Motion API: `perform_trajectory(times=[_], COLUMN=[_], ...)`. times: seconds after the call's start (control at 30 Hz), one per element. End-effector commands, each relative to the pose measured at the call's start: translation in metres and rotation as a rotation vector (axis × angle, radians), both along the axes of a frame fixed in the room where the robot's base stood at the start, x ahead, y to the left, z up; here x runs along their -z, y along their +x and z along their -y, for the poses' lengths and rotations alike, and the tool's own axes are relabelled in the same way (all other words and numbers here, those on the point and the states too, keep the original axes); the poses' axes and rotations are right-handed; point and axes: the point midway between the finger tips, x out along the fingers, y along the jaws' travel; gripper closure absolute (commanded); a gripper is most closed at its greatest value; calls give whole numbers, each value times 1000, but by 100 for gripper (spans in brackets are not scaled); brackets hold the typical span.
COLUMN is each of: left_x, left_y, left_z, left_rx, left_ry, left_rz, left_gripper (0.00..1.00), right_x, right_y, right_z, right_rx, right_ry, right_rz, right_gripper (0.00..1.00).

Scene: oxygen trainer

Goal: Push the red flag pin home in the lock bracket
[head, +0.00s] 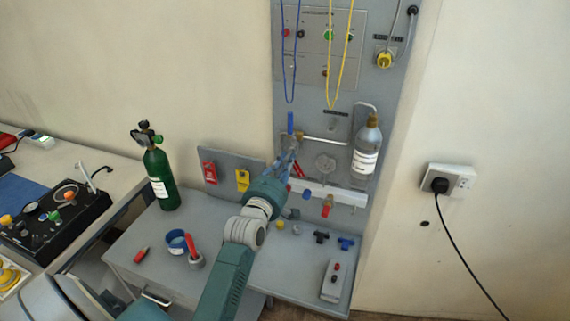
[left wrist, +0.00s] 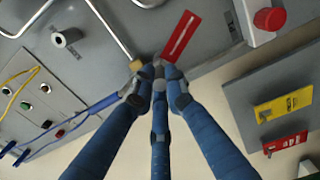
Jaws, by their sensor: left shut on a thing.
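The red flag pin (left wrist: 181,38) shows in the left wrist view as a flat red flag with a pale stripe, just beyond my fingertips. In the head view a bit of red (head: 298,169) shows beside my fingers. My left gripper (left wrist: 160,82) is shut, its blue fingers closed together at the flag's near end; the pin's shaft is hidden by them. It also shows in the head view (head: 287,163), at the grey panel. A brass valve fitting (left wrist: 136,65) with a blue handle (left wrist: 98,107) is close beside the fingertips. I cannot make out the lock bracket clearly. My right gripper is out of view.
A clear bottle (head: 367,150) hangs on the panel, right of the gripper. Red (head: 208,172) and yellow (head: 243,180) tags hang on a small board to the left. A green cylinder (head: 160,178) and a blue cup (head: 176,241) stand on the bench, with several small fittings at right.

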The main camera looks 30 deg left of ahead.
Motion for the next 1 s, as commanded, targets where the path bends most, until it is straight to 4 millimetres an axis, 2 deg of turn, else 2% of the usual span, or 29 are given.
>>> perform_trajectory(times=[0.8,0.83,0.9,1.0], left_x=[-3,-3,-3,-2], left_y=[16,16,16,16], left_z=[-4,-4,-4,-4], left_rx=[-1,-1,-1,-1], left_ry=[1,1,0,1], left_rz=[7,7,6,4], left_gripper=[100,82,68,65], right_x=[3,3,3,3], right_y=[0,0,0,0], right_z=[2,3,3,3], right_rx=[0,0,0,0], right_ry=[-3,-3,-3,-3], right_rz=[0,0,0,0], right_gripper=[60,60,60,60])
